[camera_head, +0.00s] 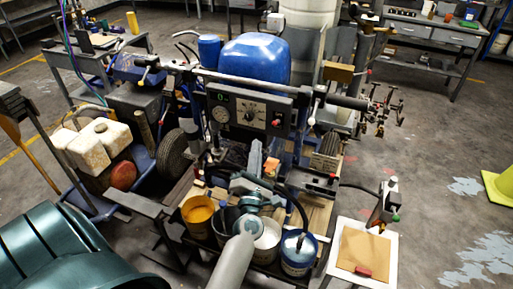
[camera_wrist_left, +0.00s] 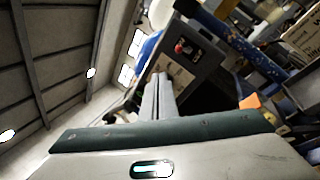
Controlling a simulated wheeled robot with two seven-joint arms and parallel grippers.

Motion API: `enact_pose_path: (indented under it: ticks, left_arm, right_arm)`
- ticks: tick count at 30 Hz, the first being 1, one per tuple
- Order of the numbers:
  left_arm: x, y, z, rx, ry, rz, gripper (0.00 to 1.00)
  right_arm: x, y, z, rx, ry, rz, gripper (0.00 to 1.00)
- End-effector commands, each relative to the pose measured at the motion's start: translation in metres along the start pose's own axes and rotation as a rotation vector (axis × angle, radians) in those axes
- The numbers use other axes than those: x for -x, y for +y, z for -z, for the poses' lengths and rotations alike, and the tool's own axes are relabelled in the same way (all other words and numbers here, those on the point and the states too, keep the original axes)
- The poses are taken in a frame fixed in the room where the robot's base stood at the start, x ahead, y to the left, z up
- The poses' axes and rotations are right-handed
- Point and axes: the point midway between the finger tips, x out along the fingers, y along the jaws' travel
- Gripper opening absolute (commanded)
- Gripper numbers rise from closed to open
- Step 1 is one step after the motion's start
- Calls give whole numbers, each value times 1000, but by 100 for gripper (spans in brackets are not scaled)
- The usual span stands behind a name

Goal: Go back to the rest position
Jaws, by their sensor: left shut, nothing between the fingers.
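My left gripper (camera_head: 256,150) reaches into the line striper from the bottom middle of the head view. Its grey fingers are shut and empty, pointing at the machine below the gauge panel (camera_head: 250,115). In the left wrist view the shut fingers (camera_wrist_left: 157,92) stand side by side in front of the dark panel box (camera_wrist_left: 190,60). A small orange piece (camera_head: 271,166) lies just right of the fingers; whether they touch is unclear. It also shows in the left wrist view (camera_wrist_left: 250,101). My right gripper is not in view.
The striper carries a blue tank (camera_head: 255,62) and a long handlebar. An orange paint bucket (camera_head: 198,213) and a blue-banded bucket (camera_head: 298,250) stand near my arm. A small white table (camera_head: 383,275) is at right. Open floor (camera_head: 430,170) lies beyond it, with a yellow cone (camera_head: 503,182).

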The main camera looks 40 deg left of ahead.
Motion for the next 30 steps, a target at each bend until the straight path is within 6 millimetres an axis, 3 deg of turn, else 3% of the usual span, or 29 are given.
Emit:
enact_pose_path:
  ticks: [12,17,20,23,26,30]
  left_arm:
    - [0,-1,0,-2,0,1,0]
    - [4,-16,5,-45,-3,32,0]
    - [13,-42,14,-118,-11,84,0]
    - [28,-80,27,-231,-28,166,0]
    - [51,-127,45,-375,-58,269,0]
    - [96,-196,77,-597,-124,432,0]
  right_arm:
    - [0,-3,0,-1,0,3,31]
    - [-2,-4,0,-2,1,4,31]
    - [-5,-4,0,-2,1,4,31]
    - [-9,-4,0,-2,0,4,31]
    - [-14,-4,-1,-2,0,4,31]
    - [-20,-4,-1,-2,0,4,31]
